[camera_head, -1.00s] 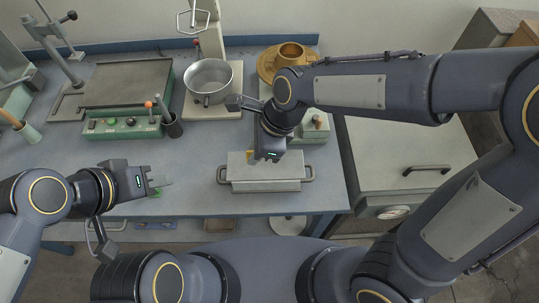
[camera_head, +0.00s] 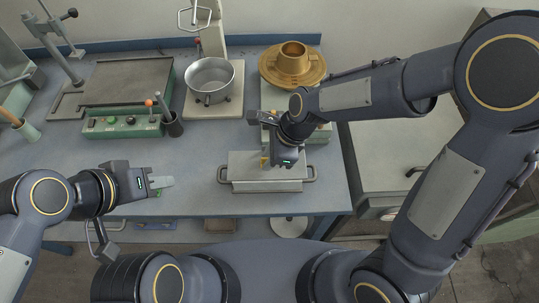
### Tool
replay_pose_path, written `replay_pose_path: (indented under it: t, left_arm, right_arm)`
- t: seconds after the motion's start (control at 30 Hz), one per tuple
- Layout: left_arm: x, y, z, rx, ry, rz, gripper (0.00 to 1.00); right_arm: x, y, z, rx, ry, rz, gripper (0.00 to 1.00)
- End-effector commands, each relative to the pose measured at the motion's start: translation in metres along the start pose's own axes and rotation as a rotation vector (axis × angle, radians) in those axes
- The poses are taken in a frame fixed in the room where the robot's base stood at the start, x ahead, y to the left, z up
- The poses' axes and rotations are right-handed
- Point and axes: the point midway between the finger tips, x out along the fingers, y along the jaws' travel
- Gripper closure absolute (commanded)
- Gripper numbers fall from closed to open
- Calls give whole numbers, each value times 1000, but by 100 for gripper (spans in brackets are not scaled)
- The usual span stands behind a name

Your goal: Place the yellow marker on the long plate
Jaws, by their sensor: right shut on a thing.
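My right gripper (camera_head: 284,158) reaches down over the grey block with side handles (camera_head: 242,184) near the bench's front edge. It is shut on a small yellow piece, apparently the yellow marker (camera_head: 264,161), which is mostly hidden by the gripper. The marker shows just left of the gripper, over the block's top; I cannot tell whether it touches it. The flat top of this block may be the long plate, but I cannot tell for sure. My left gripper (camera_head: 150,183) is at the left front, beside a pale greenish piece (camera_head: 165,182); its jaw gap is unclear.
A green hot plate with a dark flat top (camera_head: 125,82) stands at the back left, with a dark cup (camera_head: 172,126) beside it. A steel pot (camera_head: 209,78) stands behind the block. A brass flanged part (camera_head: 292,62) is at the back right. The bench's left middle (camera_head: 70,150) is clear.

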Motion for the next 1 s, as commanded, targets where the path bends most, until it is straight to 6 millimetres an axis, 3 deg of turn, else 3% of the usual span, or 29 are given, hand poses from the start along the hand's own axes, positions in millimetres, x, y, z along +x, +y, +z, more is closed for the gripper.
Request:
replay_pose_path:
  t: [0.03, 0.07, 0.2, 0.57, 0.67, 1.0]
  left_arm:
    - [2, -1, 1, 0, 0, 0, 68]
    - [1, 0, 0, 0, 0, 0, 68]
    - [1, 0, 0, 0, 0, 0, 68]
    - [-2, 1, -1, 0, 0, 0, 68]
    - [-3, 2, -2, 0, 0, 0, 68]
    - [-11, 5, -6, 0, 0, 0, 68]
  right_arm:
    - [3, 0, -1, 0, 1, 1, 100]
    - [2, 0, -1, 0, 0, 0, 76]
    - [1, 0, -1, 0, 0, 0, 58]
    - [-5, 0, 2, 0, -1, -1, 58]
    - [-18, -1, 2, 0, -2, -4, 58]
    - [-90, -1, 2, 0, -3, -6, 58]
